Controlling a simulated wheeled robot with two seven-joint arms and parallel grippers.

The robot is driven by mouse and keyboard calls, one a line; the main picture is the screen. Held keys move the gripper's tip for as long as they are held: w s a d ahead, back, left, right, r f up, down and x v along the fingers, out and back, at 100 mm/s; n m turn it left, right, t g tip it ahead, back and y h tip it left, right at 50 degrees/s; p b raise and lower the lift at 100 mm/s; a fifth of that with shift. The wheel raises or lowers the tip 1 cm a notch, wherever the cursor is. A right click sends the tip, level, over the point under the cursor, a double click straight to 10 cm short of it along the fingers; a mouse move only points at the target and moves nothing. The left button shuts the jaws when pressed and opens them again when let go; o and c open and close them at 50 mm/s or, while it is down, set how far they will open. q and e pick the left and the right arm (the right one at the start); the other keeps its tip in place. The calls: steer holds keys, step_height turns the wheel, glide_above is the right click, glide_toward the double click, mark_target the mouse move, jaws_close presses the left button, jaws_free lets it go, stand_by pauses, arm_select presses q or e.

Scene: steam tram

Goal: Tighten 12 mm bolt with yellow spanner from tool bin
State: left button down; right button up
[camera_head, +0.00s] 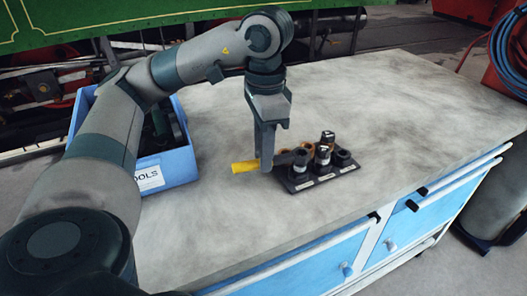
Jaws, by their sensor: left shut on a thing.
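My left gripper (266,160) reaches down over the bench and is shut on the yellow spanner (245,166). The spanner's yellow handle end sticks out to the left of the fingers. Its dark head (296,158) lies to the right, at a bolt on the black bolt plate (318,179); I cannot tell whether it is seated around the bolt. The plate carries several dark and brass-coloured bolts with small labels too small to read. The blue tool bin (178,162), marked "OOLS" where my arm leaves it visible, stands at the left. My right gripper is not in view.
The grey worktop (400,110) is clear behind and right of the plate. Blue drawers (310,272) with knobs front the bench. A red box with blue hose (508,60) stands at the far right, above a grey cylinder (495,205). A green tram side (110,20) runs behind.

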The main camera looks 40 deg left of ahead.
arm_select(q)
steer(key=shift+r+p, duration=0.8)
steer(key=shift+r, duration=0.15)
stand_by(1.5)
steer(key=shift+r+p, duration=1.2)
steer(key=shift+r, duration=0.15)
steer(key=shift+f, duration=0.15)
steer(key=shift+f+b, duration=1.5)
steer(key=shift+f+b, duration=1.1)
steer(key=shift+f, duration=0.05)
stand_by(1.4)
